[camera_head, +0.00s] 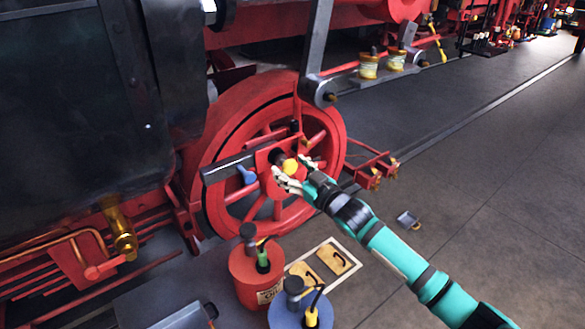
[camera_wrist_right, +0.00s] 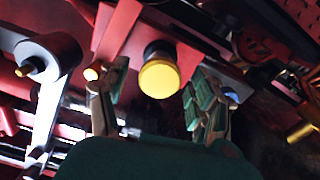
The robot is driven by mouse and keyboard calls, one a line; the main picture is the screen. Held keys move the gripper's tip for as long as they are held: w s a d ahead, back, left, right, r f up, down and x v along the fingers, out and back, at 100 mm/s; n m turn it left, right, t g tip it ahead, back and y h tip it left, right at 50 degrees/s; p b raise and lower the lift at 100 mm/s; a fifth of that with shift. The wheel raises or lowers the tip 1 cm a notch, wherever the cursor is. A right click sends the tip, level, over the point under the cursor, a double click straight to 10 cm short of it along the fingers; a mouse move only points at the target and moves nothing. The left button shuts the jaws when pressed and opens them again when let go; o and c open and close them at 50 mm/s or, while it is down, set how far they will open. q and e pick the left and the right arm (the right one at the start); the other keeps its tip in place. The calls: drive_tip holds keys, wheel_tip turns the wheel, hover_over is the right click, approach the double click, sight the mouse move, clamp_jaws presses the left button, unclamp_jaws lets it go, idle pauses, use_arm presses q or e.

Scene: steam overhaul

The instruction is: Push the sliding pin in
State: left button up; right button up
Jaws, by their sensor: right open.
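The pin that appears to be the sliding pin (camera_head: 290,166) has a round yellow end and a dark shaft. It sticks out from a red plate in front of the red wheel. In the right wrist view its yellow face (camera_wrist_right: 159,79) sits between my fingers, with gaps on both sides. My right gripper (camera_head: 294,174) is open around the yellow end, and it also shows in the right wrist view (camera_wrist_right: 158,95). I cannot tell how deep the pin sits. My left gripper is not in view.
The red spoked wheel (camera_head: 334,140) stands behind the pin. A dark bar (camera_head: 228,170) with a blue knob (camera_head: 247,176) lies to its left. A red oil can (camera_head: 254,272) and a blue can (camera_head: 300,314) stand below. The floor to the right (camera_head: 480,190) is mostly clear.

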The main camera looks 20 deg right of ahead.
drive_tip(key=shift+c, duration=0.5)
clamp_jaws()
drive_tip(key=shift+w+a, duration=0.2)
drive_tip(key=shift+w, duration=0.4)
drive_tip(key=shift+r, duration=0.15)
drive_tip(key=shift+c, duration=1.8)
unclamp_jaws()
drive_tip(key=o, duration=0.5)
drive_tip(key=shift+w+a, duration=0.1)
drive_tip(key=shift+w, duration=0.05)
drive_tip(key=shift+c, duration=0.2)
